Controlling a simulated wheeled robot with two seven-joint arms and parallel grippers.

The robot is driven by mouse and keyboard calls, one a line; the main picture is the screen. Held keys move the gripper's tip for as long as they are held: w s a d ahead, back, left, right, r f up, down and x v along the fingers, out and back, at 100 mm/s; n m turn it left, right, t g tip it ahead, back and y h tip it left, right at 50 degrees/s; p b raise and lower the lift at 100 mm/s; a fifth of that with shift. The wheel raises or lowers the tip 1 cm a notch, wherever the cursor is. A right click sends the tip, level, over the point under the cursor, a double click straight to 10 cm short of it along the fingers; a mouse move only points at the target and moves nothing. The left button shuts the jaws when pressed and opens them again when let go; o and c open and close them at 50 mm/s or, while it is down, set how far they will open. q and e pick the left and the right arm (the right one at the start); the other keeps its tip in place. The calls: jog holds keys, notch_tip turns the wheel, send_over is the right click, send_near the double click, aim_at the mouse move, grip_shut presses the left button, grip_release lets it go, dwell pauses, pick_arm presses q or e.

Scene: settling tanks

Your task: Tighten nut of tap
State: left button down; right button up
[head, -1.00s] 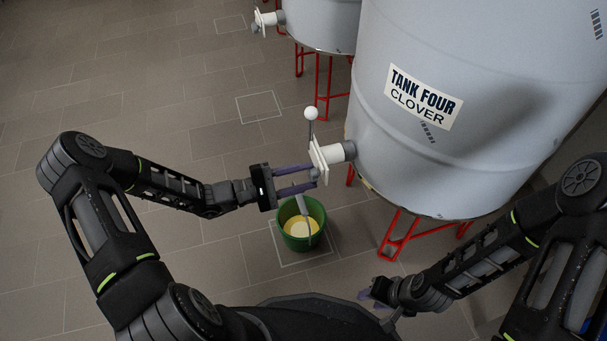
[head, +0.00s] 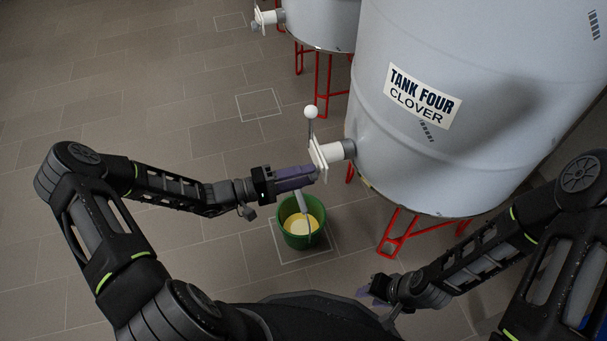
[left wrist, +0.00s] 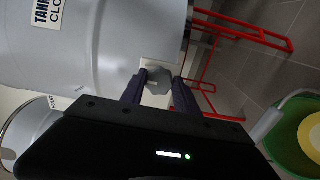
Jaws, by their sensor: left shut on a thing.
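The tap (head: 322,155) is a white fitting on the side of tank four, with an upright lever topped by a white ball (head: 311,112). Its grey nut (left wrist: 158,84) is at the tap's outer end. My left gripper (head: 310,175) reaches it from the left in the head view. In the left wrist view its purple fingers (left wrist: 159,90) lie on either side of the nut, shut on it. The fingers hide most of the nut in the head view. My right gripper (head: 366,293) is low, away from the tap, its fingers partly hidden.
Tank four (head: 480,90) stands on red legs (head: 392,240). Another tank (head: 325,25) with its own tap is behind. Floor on the left is clear.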

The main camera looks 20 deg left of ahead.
dwell(0.3)
pick_arm(q)
jog(key=c, duration=0.9)
grip_release()
jog(key=shift+a, duration=0.1)
jog(key=p+v, duration=0.1)
jog(key=v, duration=0.6)
jog(key=shift+s+a, duration=0.25)
jog(key=shift+a, duration=0.05)
